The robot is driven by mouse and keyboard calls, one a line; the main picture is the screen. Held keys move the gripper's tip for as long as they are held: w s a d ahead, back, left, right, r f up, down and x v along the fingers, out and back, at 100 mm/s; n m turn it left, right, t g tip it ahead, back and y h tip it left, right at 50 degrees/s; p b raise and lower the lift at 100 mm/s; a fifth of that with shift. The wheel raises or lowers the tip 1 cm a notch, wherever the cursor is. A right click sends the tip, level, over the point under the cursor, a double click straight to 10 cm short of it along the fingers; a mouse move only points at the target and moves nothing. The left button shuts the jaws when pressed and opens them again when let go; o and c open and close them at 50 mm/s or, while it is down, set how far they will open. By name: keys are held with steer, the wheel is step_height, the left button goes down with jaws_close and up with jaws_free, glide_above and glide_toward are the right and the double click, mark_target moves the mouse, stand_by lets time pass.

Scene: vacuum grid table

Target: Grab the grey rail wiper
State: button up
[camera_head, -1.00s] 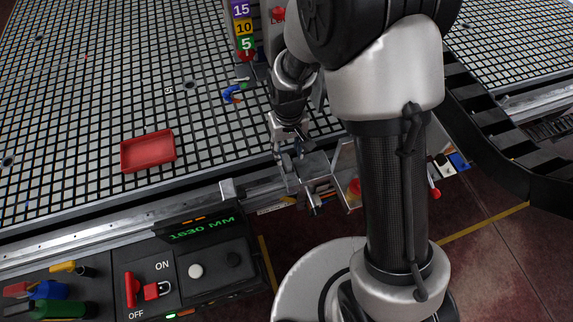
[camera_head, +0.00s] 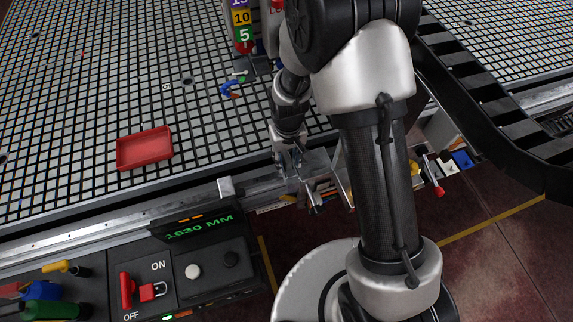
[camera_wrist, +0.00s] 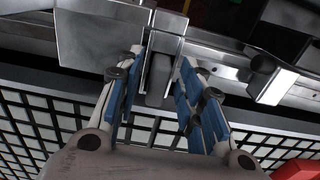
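A narrow grey block, which looks like the grey rail wiper (camera_wrist: 158,76), sits at the metal rail in the wrist view, beside a broad metal plate (camera_wrist: 95,40). My gripper (camera_wrist: 160,66) is open, with its blue-padded fingers on either side of the block. Small gaps seem to show between the block and the pads; firm contact cannot be made out. In the head view my gripper (camera_head: 291,166) is low at the table's front rail, and the wiper cannot be made out there.
A red tray (camera_head: 144,149) lies on the grid table (camera_head: 90,100). A control box (camera_head: 212,262) with a green display stands in front of the rail. Blue and green fittings (camera_head: 230,88) lie behind my gripper. A metal block (camera_wrist: 273,82) is on the rail to the right.

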jaws_close()
steer(key=shift+r, duration=0.1)
stand_by(0.4)
